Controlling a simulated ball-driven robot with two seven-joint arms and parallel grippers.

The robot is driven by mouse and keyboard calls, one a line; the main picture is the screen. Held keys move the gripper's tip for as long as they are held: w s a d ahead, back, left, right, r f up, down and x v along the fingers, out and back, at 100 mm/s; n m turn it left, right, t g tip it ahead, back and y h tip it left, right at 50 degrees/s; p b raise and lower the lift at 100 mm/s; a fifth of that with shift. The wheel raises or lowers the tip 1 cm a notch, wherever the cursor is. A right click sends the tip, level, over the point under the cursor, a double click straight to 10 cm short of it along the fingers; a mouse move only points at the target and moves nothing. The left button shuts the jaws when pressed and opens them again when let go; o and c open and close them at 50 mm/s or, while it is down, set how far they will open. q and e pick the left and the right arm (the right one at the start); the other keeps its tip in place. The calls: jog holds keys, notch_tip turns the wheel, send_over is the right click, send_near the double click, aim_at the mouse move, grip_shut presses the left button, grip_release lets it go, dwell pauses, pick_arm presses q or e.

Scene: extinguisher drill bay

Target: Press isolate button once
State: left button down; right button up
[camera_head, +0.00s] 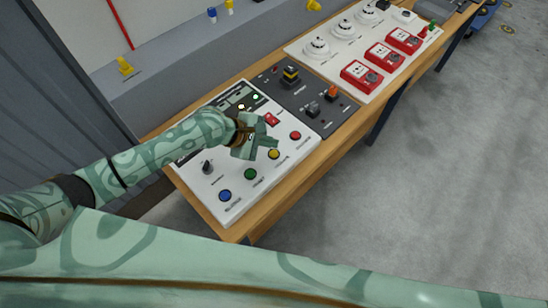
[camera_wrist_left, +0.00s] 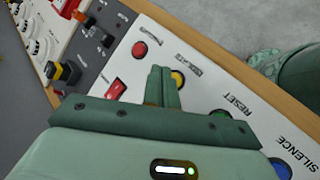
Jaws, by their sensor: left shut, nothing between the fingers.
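A white control panel (camera_head: 228,207) lies on the wooden bench with a row of round buttons: blue (camera_head: 225,196), green (camera_head: 250,174), yellow (camera_head: 273,154) and red (camera_head: 295,135). In the left wrist view the label beside the yellow button (camera_wrist_left: 179,79) seems to read ISOLATE, partly legible. RESET stands by the green one and SILENCE by the blue one. My left gripper (camera_head: 274,134) is shut and empty, over the panel, its fingertips beside the yellow button in the picture. In the left wrist view the fingers (camera_wrist_left: 160,71) partly cover that button; contact cannot be told. My right gripper is not in view.
A red rocker switch (camera_head: 271,119) and a black knob (camera_head: 208,167) are on the same panel. A dark panel (camera_head: 300,109) with raised switches adjoins it, then a white board (camera_head: 335,70) with red call points and round detectors. The floor at right is clear.

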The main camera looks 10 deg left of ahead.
aim_at(274, 154)
pick_arm(q)
notch_tip(274, 154, down, 2)
dwell(0.6)
dwell(1.3)
jog(key=shift+f, duration=0.15)
jog(key=shift+f, duration=0.25)
